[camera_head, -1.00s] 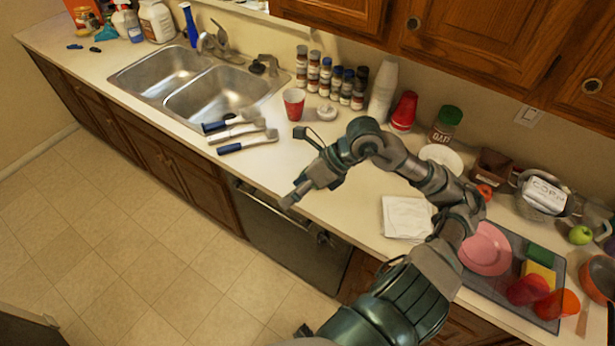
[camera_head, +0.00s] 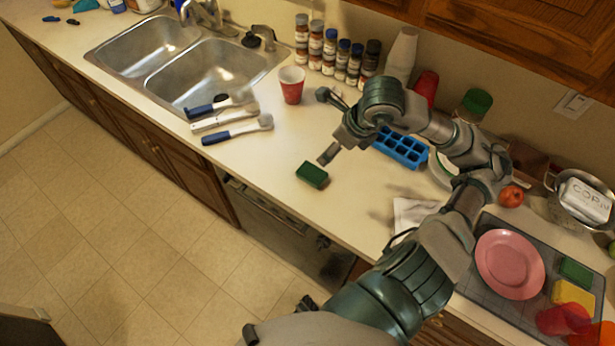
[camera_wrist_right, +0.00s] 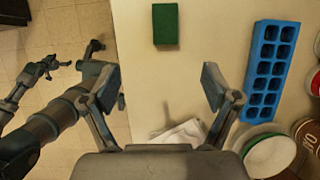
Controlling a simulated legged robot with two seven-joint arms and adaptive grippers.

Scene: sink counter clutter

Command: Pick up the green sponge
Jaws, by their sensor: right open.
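A green sponge (camera_head: 312,174) lies flat on the counter near its front edge, right of the brushes. It also shows at the top of the right wrist view (camera_wrist_right: 165,24), beyond the gap between my fingers. My right gripper (camera_head: 328,152) is above the counter, just right of and behind this sponge in the head view. In the wrist view its fingers (camera_wrist_right: 160,85) are spread with nothing between them. A second green sponge (camera_head: 575,271) lies on the dark mat at the right. My left arm shows in the wrist view, its gripper (camera_wrist_right: 52,66) small and unclear.
A blue ice tray (camera_head: 400,147) and a white napkin (camera_head: 412,214) lie near my right arm. A red cup (camera_head: 291,85), brushes (camera_head: 222,120) and spice jars (camera_head: 330,50) stand or lie left and behind. A pink plate (camera_head: 510,264) rests on the mat (camera_head: 483,286).

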